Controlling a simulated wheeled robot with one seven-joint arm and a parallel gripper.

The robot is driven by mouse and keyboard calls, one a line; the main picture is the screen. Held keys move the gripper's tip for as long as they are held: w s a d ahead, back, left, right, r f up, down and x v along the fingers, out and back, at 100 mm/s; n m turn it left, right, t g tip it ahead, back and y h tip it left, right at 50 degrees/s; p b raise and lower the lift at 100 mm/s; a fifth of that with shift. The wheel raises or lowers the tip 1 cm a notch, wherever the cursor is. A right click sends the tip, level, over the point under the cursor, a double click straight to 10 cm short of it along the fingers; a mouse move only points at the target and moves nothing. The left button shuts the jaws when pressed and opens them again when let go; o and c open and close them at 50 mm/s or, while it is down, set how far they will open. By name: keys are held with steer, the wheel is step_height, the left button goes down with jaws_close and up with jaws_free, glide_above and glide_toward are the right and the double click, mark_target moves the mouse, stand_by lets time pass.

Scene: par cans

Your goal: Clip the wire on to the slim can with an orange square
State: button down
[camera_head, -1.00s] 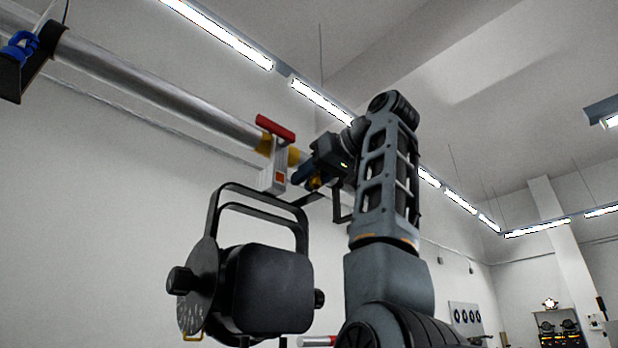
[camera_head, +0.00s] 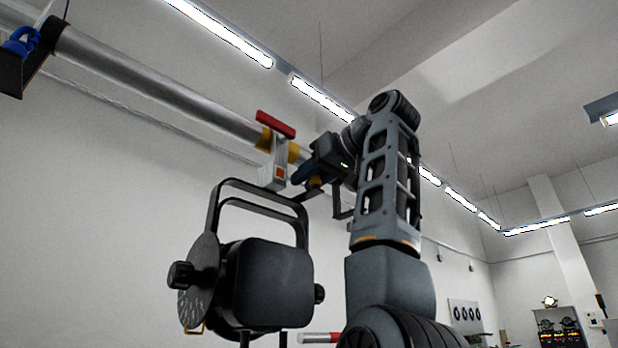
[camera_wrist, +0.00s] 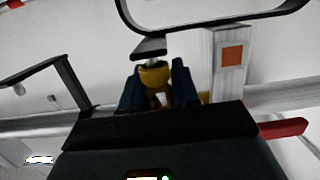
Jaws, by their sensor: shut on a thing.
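A black can (camera_head: 270,285) hangs by its yoke below a silver clamp with an orange square (camera_head: 279,173) on the pipe. The orange square also shows in the wrist view (camera_wrist: 232,56), right of my fingers. My gripper (camera_head: 306,178) is just right of that clamp, under the pipe. In the wrist view my gripper (camera_wrist: 158,88) is shut on a yellow piece (camera_wrist: 154,75) with a silver neck and a dark top. Whether this piece belongs to the wire I cannot tell. No wire run shows clearly near my gripper.
The silver pipe (camera_head: 150,92) runs diagonally overhead. A red handle (camera_head: 275,124) sits on the clamp. The can's black yoke (camera_wrist: 215,30) passes close to my fingers. Another black bracket (camera_wrist: 62,82) is on their left. A blue item (camera_head: 20,43) sits at far left.

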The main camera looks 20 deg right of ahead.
steer(key=shift+f, duration=0.4)
stand_by(0.5)
steer(key=c, duration=0.8)
jaws_free()
steer(key=shift+s, duration=0.1)
steer(key=b+v, duration=0.1)
steer(key=v, duration=0.6)
steer(key=shift+s+d, duration=0.15)
steer(key=shift+s, duration=0.15)
